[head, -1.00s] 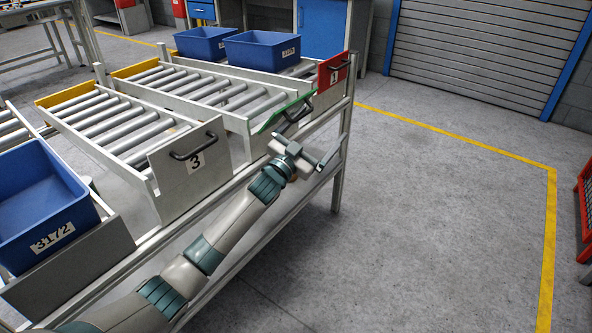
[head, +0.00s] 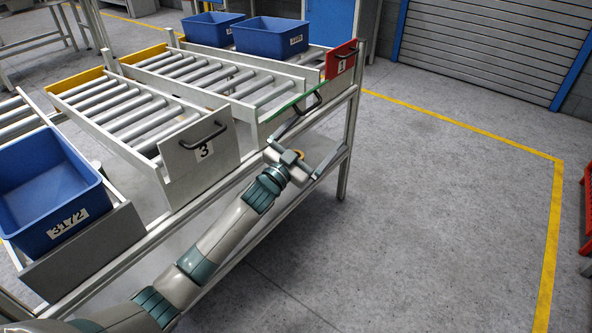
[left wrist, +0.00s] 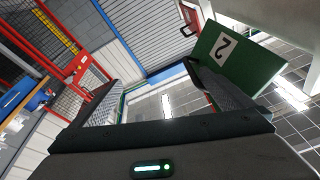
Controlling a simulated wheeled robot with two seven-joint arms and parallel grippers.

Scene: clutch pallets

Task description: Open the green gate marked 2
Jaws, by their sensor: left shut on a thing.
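The green gate (head: 284,109) is at the front end of the lane between gates 3 and 1. The head view shows it as a thin green edge with a dark handle (head: 311,102). In the left wrist view, the gate's green face (left wrist: 262,66) with a white 2 label is at the upper right, beside one finger. My left gripper (head: 320,137) is at the gate's front, just below the handle, shut on it; the fingers look well apart and the contact is not clearly visible. My right gripper is not in view.
Grey gate 3 (head: 200,160) stands left of the green gate and red gate 1 (head: 341,60) right of it. Blue bins (head: 270,37) sit on the rack's lanes, one marked 3172 (head: 50,190) at the left. The floor (head: 430,210) right of the rack is clear.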

